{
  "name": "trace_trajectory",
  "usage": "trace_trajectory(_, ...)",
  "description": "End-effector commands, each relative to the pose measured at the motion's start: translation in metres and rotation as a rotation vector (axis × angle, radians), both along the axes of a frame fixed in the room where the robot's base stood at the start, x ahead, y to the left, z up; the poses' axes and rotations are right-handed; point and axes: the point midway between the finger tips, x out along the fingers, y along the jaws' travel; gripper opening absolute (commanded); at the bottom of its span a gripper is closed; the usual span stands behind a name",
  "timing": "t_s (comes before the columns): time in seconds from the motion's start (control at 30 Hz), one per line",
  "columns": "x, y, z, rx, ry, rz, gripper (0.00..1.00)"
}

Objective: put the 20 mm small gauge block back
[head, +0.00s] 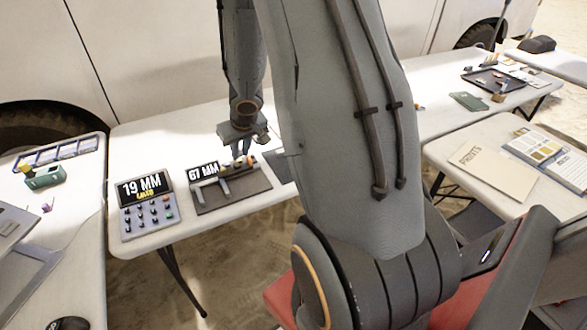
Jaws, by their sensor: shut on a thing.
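My gripper (241,150) hangs over the dark mat on the middle white table, pointing down. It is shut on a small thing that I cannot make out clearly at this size. Below it, a caliper-like measuring tool (224,186) lies on the dark mat (236,201), beside a display (203,170) reading 67 MM. I cannot tell whether the gripper touches the tool. I cannot tell which piece is the 20 mm small gauge block.
The left table holds a rack of blue cards (58,154) and a green box (45,177). My arm hides the middle. A vehicle stands behind the tables.

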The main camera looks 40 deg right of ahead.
Motion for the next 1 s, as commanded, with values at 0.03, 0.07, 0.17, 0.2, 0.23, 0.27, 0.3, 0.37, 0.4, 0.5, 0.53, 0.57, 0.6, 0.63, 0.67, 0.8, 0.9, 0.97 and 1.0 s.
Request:
trace_trajectory(0.03, -0.005, -0.031, -0.003, -0.001, 0.003, -0.028, 0.00)
trace_trajectory(0.07, -0.007, -0.047, -0.004, 0.001, 0.003, -0.040, 0.00)
trace_trajectory(0.17, -0.017, -0.093, -0.011, 0.003, 0.008, -0.072, 0.00)
trace_trajectory(0.2, -0.022, -0.109, -0.014, 0.004, 0.009, -0.082, 0.00)
trace_trajectory(0.23, -0.025, -0.119, -0.015, 0.005, 0.011, -0.089, 0.00)
trace_trajectory(0.27, -0.029, -0.129, -0.017, 0.008, 0.012, -0.096, 0.00)
trace_trajectory(0.3, -0.033, -0.140, -0.019, 0.008, 0.014, -0.104, 0.00)
trace_trajectory(0.37, -0.039, -0.153, -0.022, 0.009, 0.018, -0.112, 0.00)
trace_trajectory(0.4, -0.042, -0.159, -0.023, 0.011, 0.020, -0.117, 0.00)
trace_trajectory(0.5, -0.046, -0.168, -0.027, 0.011, 0.021, -0.122, 0.00)
trace_trajectory(0.53, -0.046, -0.170, -0.029, 0.013, 0.022, -0.122, 0.00)
trace_trajectory(0.57, -0.046, -0.170, -0.031, 0.013, 0.022, -0.122, 0.00)
trace_trajectory(0.6, -0.046, -0.171, -0.036, 0.013, 0.022, -0.123, 0.00)
trace_trajectory(0.63, -0.046, -0.170, -0.040, 0.013, 0.022, -0.122, 0.00)
trace_trajectory(0.67, -0.046, -0.170, -0.044, 0.012, 0.023, -0.122, 0.00)
trace_trajectory(0.8, -0.046, -0.170, -0.064, 0.013, 0.023, -0.122, 0.00)
trace_trajectory(0.9, -0.046, -0.170, -0.076, 0.013, 0.022, -0.122, 0.00)
trace_trajectory(0.97, -0.046, -0.170, -0.082, 0.013, 0.022, -0.123, 0.00)
trace_trajectory(1.0, -0.046, -0.170, -0.084, 0.013, 0.022, -0.122, 0.00)
